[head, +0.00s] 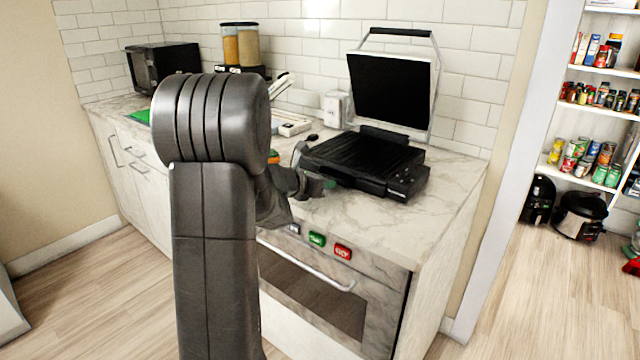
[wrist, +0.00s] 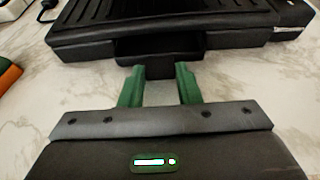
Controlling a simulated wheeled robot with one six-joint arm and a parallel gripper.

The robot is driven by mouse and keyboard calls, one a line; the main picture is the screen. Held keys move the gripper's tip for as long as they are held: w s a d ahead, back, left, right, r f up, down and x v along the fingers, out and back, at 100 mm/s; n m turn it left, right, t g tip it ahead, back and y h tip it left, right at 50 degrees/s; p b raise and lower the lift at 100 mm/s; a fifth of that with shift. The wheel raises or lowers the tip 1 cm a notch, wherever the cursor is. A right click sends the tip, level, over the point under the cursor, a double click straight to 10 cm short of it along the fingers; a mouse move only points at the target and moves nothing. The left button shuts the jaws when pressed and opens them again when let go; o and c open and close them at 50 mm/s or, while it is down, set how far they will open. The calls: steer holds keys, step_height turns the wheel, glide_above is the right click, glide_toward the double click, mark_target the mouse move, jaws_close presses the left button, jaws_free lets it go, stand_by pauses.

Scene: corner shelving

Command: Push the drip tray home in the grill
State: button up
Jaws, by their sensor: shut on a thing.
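The black grill (head: 365,160) stands on the marble counter with its lid (head: 392,88) raised. In the wrist view, the grill's front (wrist: 80,50) runs across the top. The dark drip tray (wrist: 160,46) sits in the middle of that front, with a short tab pointing toward me. How far the tray stands out is hard to tell. My gripper (wrist: 160,73) has its green fingers shut on the tab. In the head view my gripper (head: 322,184) is at the grill's front left, and my arm hides the tray.
An oven (head: 315,290) with a bar handle is below the counter. Behind the grill are a tiled wall and a white appliance (head: 336,108). Food dispensers (head: 243,45) and a microwave (head: 162,66) stand to the left. The counter in front of the grill is clear.

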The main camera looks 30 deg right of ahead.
steer(key=shift+w+d, duration=0.25)
steer(key=shift+d, duration=0.35)
steer(key=shift+w+d, duration=0.25)
steer(key=shift+d, duration=0.35)
steer(key=o, duration=1.2)
steer(key=v, duration=1.3)
steer(key=shift+a+r+p, duration=0.2)
steer(key=shift+a+p, duration=0.1)
steer(key=shift+p, duration=0.05)
steer(key=shift+d+f, duration=0.1)
steer(key=x, duration=1.3)
steer(key=shift+d+f+b, duration=0.15)
steer(key=shift+d+b, duration=0.1)
steer(key=shift+b, duration=0.1)
steer(key=shift+s+a, duration=0.1)
steer(key=shift+a, duration=0.2)
